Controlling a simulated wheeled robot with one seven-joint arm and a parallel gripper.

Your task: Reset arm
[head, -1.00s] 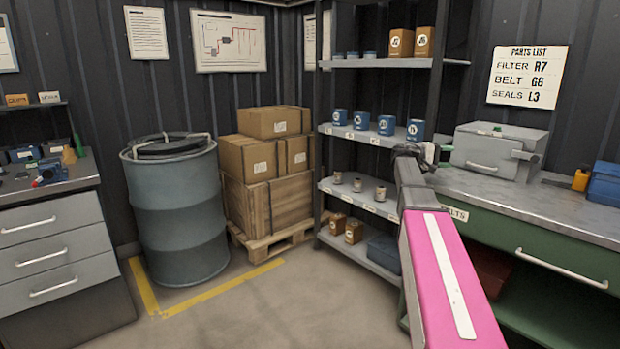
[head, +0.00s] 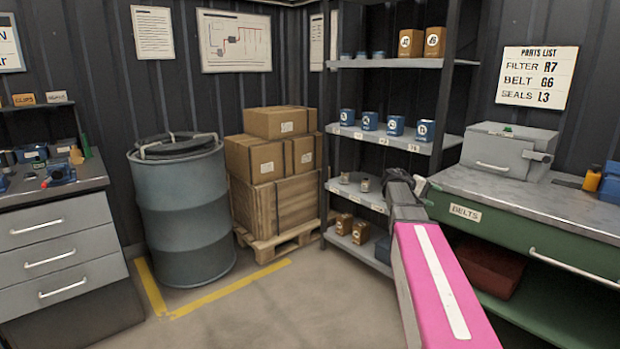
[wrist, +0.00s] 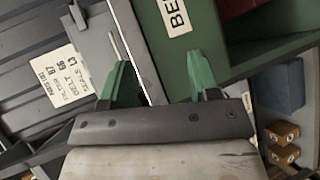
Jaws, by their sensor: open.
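My arm, with a pink link, reaches from the lower right of the head view toward the shelf rack. My gripper (wrist: 158,80) shows in the wrist view with two green fingers spread apart and nothing between them. Behind the fingers is the green bench (wrist: 240,30) with its BELTS label. In the head view the gripper is mostly hidden behind my arm, near the rack's edge and the left end of the bench.
The shelf rack (head: 393,139) holds blue cans and brown boxes. The green bench (head: 535,240) carries a grey metal box (head: 500,150). A drum (head: 182,215), stacked cartons (head: 265,160) and a grey drawer cabinet (head: 60,250) stand left. The middle floor is clear.

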